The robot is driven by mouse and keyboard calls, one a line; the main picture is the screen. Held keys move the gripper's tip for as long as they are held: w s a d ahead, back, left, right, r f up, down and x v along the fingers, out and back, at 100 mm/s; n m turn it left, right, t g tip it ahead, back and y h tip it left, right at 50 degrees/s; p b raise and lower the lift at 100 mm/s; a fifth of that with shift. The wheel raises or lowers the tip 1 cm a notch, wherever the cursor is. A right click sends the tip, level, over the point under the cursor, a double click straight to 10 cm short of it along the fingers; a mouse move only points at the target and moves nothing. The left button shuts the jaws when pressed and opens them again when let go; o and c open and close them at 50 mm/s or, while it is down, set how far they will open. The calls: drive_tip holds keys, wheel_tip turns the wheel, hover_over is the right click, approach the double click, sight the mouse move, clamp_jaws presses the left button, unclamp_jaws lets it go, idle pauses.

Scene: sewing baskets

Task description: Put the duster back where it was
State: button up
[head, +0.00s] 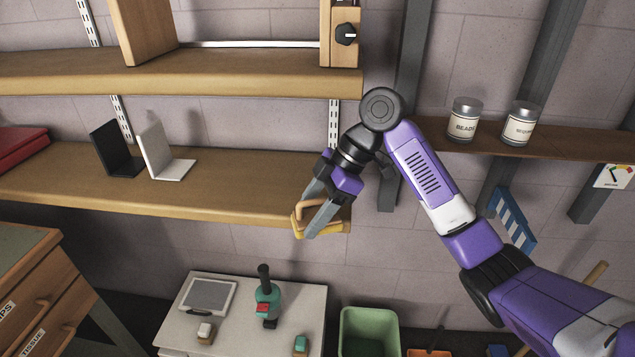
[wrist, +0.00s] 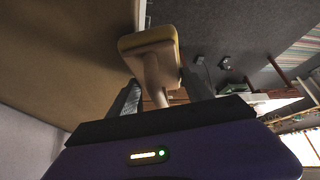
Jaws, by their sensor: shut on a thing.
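The duster (head: 298,226) is a yellow-edged block with a light wooden handle. My gripper (head: 312,213) is shut on it, near the front right end of the lower wooden shelf (head: 240,197) in the head view. In the wrist view the duster (wrist: 148,42) shows its pale block beyond the fingers, with the handle running down between them. The fingers hide part of the handle. I cannot tell whether the duster touches the shelf.
A black bookend (head: 112,155) and a white bookend (head: 162,155) stand on the lower shelf; its right half is clear. The upper shelf (head: 190,75) is close above. A white table (head: 235,330) with a teal tool (head: 267,297) and a green bin (head: 369,325) are below.

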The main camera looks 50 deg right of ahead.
drive_tip(key=w+d, duration=0.2)
drive_tip(key=d, duration=0.1)
drive_tip(key=w+d+p, duration=0.1)
drive_tip(key=w+d, duration=0.1)
drive_tip(key=d, duration=0.1)
drive_tip(key=w+d, duration=0.2)
drive_tip(key=w, duration=0.1)
drive_tip(key=shift+d, duration=0.4)
drive_tip(key=shift+p, duration=0.35)
drive_tip(key=shift+f, duration=0.15)
drive_tip(key=o, duration=1.6)
drive_tip(key=shift+p+v, duration=3.4)
drive_tip(key=shift+v, duration=2.65)
drive_tip(key=shift+s+a, duration=0.1)
